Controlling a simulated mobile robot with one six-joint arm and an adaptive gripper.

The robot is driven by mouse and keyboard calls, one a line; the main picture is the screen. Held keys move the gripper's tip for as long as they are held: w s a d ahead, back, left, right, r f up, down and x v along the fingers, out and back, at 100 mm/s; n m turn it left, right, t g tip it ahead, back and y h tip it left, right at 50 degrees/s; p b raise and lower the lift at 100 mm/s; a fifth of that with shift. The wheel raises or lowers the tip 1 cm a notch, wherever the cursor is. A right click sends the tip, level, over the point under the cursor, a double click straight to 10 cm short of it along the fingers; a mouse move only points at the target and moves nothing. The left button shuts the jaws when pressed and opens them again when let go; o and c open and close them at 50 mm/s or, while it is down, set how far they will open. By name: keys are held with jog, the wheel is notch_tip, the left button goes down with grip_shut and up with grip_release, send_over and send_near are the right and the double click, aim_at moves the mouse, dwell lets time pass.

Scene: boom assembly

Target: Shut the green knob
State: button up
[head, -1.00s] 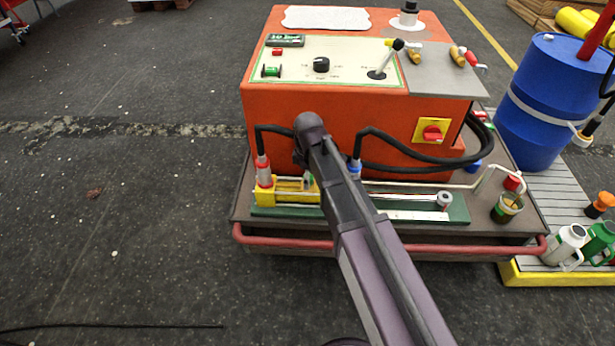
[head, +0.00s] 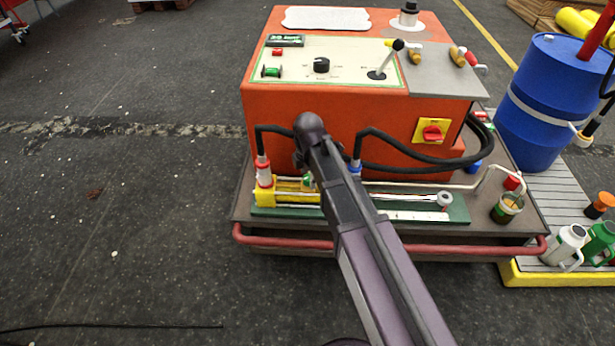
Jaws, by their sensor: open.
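A small green knob (head: 308,183) shows on the yellow cylinder block (head: 266,197) at the front of the orange machine, just below my wrist. A second green, spool-shaped knob (head: 271,72) sits on the left of the machine's cream control panel. My gripper (head: 303,162) points down in front of the machine's front face, just above the lower green knob and well below the panel one. It is open, mostly hidden behind my wrist, and I see nothing held. Whether its fingers touch the lower knob cannot be told.
Black hoses (head: 420,160) loop beside my wrist on both sides. A black dial (head: 321,65) and a lever (head: 386,62) stand on the panel. A red rail (head: 290,242) edges the cart. A blue drum (head: 548,100) stands right.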

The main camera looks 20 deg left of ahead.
jog(key=shift+n, duration=0.7)
jog(key=shift+r+p, duration=0.35)
notch_tip(320, 180, up, 13)
jog(key=p, duration=1.3)
jog(key=d+r+m+p, duration=0.5)
jog(key=d+m, duration=0.1)
jog(key=d, duration=0.3)
jog(key=d+r+m+p, duration=0.6)
jog(key=d, duration=0.3)
jog(key=shift+w+d+m, duration=0.2)
jog(key=shift+d+m, duration=0.2)
jog(key=n+b, duration=0.5)
jog(key=b, duration=0.6)
send_over(308, 177)
notch_tip(308, 177, down, 11)
